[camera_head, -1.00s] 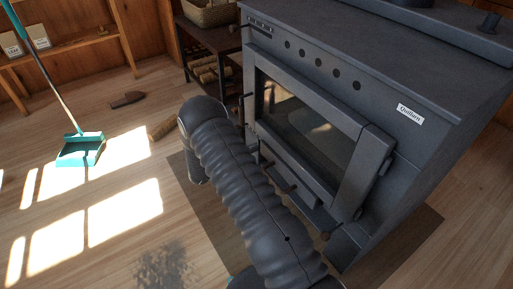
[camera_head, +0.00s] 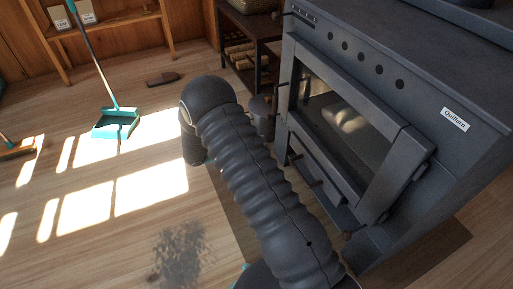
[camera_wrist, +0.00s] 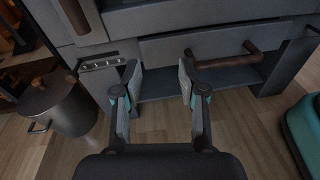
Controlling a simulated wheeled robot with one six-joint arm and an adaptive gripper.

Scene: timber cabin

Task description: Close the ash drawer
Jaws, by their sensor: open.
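The dark grey stove (camera_head: 400,90) stands on the right in the head view. Its ash drawer (camera_wrist: 205,44), with a brown bar handle (camera_wrist: 225,60), is low on the stove front in the wrist view. In the head view the drawer area is partly behind my arm, and a brown handle (camera_head: 318,183) shows there. I cannot tell exactly how far the drawer stands out. My gripper (camera_wrist: 158,84) is open and empty, below and left of the handle in the picture, with its fingers pointing towards the stove. It appears apart from the drawer. The head view does not show its fingertips clearly.
A lidded dark bucket (camera_wrist: 58,108) stands left of the gripper. A teal dustpan (camera_head: 116,124) is on the floor at left.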

